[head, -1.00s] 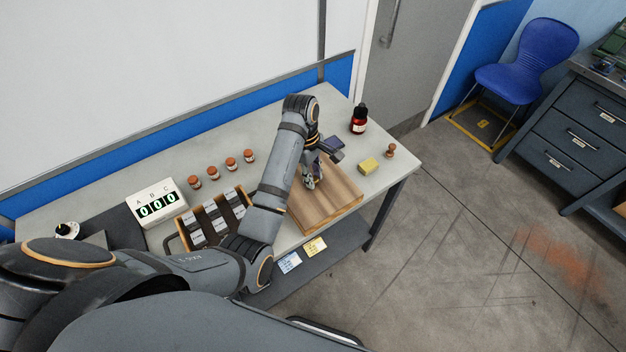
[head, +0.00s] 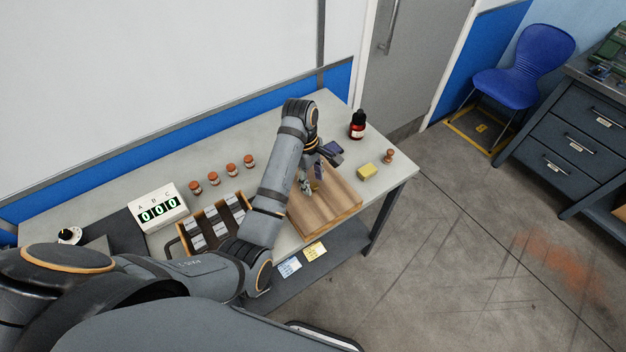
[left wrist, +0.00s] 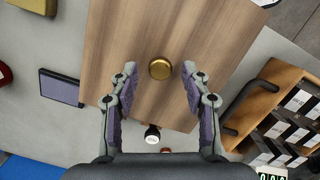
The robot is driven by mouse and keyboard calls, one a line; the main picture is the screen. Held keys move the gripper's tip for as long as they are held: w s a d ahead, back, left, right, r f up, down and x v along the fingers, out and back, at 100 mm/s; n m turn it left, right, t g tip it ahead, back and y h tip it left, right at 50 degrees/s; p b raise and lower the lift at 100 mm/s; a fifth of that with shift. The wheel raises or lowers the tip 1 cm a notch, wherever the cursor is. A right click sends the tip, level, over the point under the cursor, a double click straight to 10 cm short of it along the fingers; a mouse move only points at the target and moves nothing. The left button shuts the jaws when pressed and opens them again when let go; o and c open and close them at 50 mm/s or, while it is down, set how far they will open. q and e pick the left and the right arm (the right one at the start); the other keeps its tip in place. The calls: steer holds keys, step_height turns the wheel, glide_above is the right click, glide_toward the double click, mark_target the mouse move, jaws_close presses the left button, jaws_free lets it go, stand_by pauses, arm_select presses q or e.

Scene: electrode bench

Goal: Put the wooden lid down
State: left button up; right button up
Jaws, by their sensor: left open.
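The wooden lid (head: 330,208) lies flat on the bench, toward its right part, with striped brown grain. In the left wrist view the lid (left wrist: 205,40) fills the middle, with a round brass knob (left wrist: 160,69) on top. My left gripper (head: 312,188) is over the lid. In the left wrist view its two fingers (left wrist: 158,90) stand apart on either side of the knob, with a gap to it, and hold nothing. What lies under the lid is mostly hidden. My right gripper does not show.
A yellow block (head: 368,172), a small wooden stamp-like piece (head: 389,156) and a dark red bottle (head: 358,122) stand right of the lid. A rack of labelled blocks (head: 248,202), several orange-capped jars (head: 213,178) and a counter display (head: 157,207) stand left.

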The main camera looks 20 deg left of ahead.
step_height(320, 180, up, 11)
steer(key=p, duration=1)
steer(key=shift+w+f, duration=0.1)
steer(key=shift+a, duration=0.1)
